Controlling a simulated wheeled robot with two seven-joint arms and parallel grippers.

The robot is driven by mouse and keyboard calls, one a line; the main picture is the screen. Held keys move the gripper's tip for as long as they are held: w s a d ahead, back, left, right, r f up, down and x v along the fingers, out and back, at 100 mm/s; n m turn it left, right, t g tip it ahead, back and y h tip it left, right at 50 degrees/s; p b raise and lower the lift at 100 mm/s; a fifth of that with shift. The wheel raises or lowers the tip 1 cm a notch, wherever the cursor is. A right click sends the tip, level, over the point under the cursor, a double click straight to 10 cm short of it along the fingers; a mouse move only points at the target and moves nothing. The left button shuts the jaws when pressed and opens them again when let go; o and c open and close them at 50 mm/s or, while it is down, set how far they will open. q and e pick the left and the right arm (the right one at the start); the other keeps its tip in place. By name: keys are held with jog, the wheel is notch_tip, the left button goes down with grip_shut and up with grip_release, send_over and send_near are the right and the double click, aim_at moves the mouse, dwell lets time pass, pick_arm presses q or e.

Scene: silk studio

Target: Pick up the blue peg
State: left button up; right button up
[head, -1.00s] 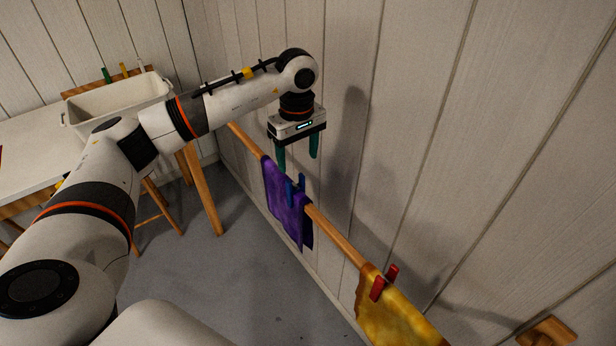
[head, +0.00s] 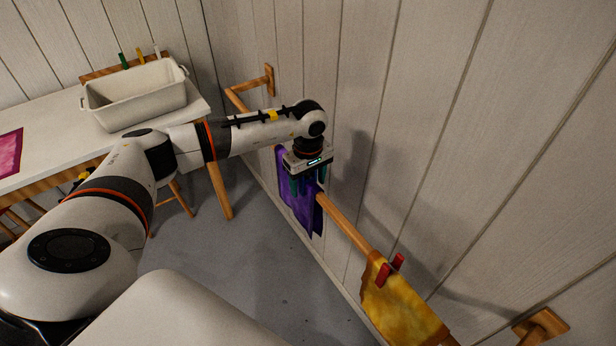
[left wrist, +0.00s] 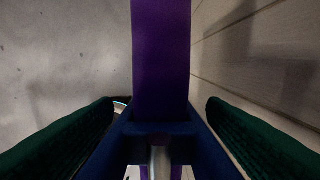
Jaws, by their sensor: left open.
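The blue peg (left wrist: 160,128) clips the purple cloth (head: 297,208) onto the wooden rail (head: 345,228). In the left wrist view it sits between the two green fingers of my left gripper (left wrist: 159,108), with a gap on each side. In the head view my left gripper (head: 308,182) points down over the rail at the purple cloth. It is open and holds nothing. The blue peg (head: 303,184) is mostly hidden by the fingers there. My right gripper is not in view.
A yellow cloth (head: 398,308) with a red peg (head: 390,268) hangs farther along the rail. The plank wall (head: 430,130) is close behind the rail. A white tub (head: 140,98) stands on a table (head: 50,118) at the left, with a magenta cloth (head: 8,152).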

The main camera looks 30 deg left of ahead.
aim_at(308, 177)
pick_arm(q)
jog(key=shift+c, duration=0.7)
jog(key=c, duration=0.9)
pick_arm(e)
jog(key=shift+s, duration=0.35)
pick_arm(q)
jog(key=shift+r, duration=0.15)
